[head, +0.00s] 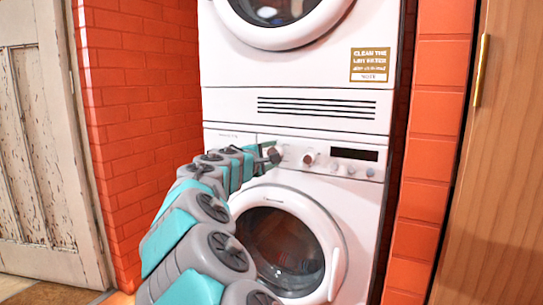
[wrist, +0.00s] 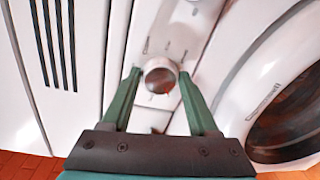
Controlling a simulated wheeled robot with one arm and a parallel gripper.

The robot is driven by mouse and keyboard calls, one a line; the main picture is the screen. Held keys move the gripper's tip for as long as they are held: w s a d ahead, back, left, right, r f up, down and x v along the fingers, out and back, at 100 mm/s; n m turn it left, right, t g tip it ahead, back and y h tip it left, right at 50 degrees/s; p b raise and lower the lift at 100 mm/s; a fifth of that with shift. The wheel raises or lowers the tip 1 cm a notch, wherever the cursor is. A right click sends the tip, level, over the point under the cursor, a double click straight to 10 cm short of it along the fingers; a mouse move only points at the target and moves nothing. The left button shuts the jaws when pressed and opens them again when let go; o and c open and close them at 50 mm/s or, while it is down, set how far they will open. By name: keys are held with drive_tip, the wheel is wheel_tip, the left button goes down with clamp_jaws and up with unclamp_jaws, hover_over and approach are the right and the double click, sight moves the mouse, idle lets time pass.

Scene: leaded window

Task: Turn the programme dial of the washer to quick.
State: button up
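The white washer (head: 345,207) stands under another white machine. In the wrist view, a round silvery dial (wrist: 160,75) with a reddish mark lies between the two green fingers of my gripper (wrist: 159,73). The fingers are apart, one on each side, with narrow gaps seeming to show; I cannot tell whether either touches it. The labels around the dial are too small to read.
A dark display (head: 354,154) and small buttons lie right of the knobs. The round washer door (head: 335,245) is shut below the panel. Vent slots (head: 318,107) lie above. Red brick walls (head: 140,110) flank the machines closely.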

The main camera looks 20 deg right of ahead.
drive_tip(key=o, duration=0.4)
drive_tip(key=shift+s+a, duration=0.1)
drive_tip(key=shift+p+v, duration=0.35)
drive_tip(key=shift+v, duration=3.45)
